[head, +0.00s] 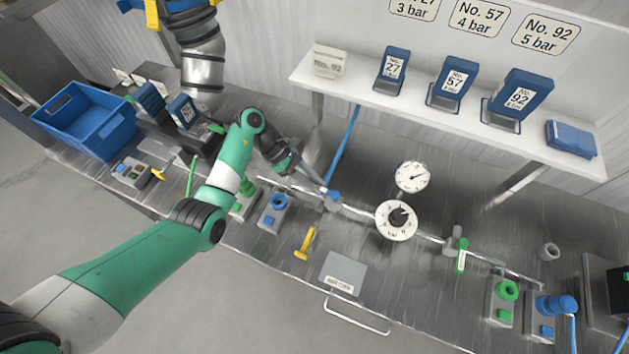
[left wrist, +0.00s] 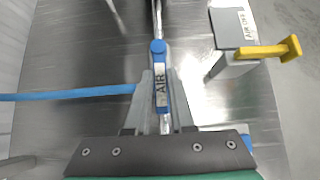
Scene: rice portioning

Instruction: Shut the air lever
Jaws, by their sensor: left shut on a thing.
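The air lever (left wrist: 159,88) is blue with a white "AIR" label. In the left wrist view it lies in line with the metal pipe (left wrist: 157,18). My left gripper (left wrist: 160,82) is shut on it, with one grey finger on each side. In the head view my green left arm reaches across to the lever's blue part (head: 333,201) on the pipe, where my left gripper (head: 322,188) covers some of it. My right gripper is not in view.
A blue hose (head: 342,148) rises beside the lever. A yellow-handled lever (head: 306,243) and a grey plate (head: 343,273) are nearer the front edge. Dials (head: 397,220) and a green lever (head: 461,261) lie right along the pipe. A shelf (head: 440,113) hangs behind.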

